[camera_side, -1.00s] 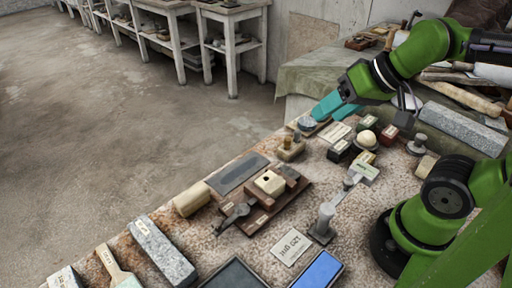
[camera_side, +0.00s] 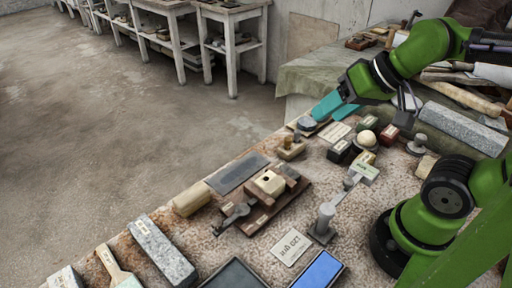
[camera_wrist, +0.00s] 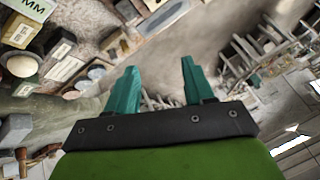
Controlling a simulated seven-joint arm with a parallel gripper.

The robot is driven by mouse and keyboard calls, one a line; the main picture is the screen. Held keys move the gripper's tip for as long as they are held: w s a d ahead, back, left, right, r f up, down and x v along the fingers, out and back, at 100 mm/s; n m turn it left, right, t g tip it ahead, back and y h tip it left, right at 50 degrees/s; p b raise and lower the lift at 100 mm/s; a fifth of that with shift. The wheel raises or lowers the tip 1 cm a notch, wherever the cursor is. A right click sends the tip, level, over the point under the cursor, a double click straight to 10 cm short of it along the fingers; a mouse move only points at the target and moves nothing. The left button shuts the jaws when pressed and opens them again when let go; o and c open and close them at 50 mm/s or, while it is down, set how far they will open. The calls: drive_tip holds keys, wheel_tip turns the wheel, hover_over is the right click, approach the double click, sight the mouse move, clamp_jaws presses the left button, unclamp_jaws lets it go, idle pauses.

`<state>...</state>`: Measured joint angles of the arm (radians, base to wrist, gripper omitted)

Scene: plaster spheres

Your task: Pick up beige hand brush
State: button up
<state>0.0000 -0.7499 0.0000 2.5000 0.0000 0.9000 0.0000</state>
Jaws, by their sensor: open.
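A beige brush-like object (camera_side: 115,268) with a slim handle and a pale end lies at the lower left of the side view, partly cut off by the frame's bottom edge. I take it for the hand brush. My gripper (camera_side: 327,114) is far from it, above the far end of the stone table, with its teal fingers apart. In the wrist view my gripper (camera_wrist: 160,66) is open with nothing between the fingers. I cannot make out the brush in the wrist view.
The table (camera_side: 215,240) is crowded. A speckled stone block (camera_side: 162,250) lies beside the brush, and a beige cylinder (camera_side: 190,199) lies farther along the edge.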

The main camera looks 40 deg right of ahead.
drive_tip(key=shift+o, duration=0.4)
drive_tip(key=shift+o, duration=1.4)
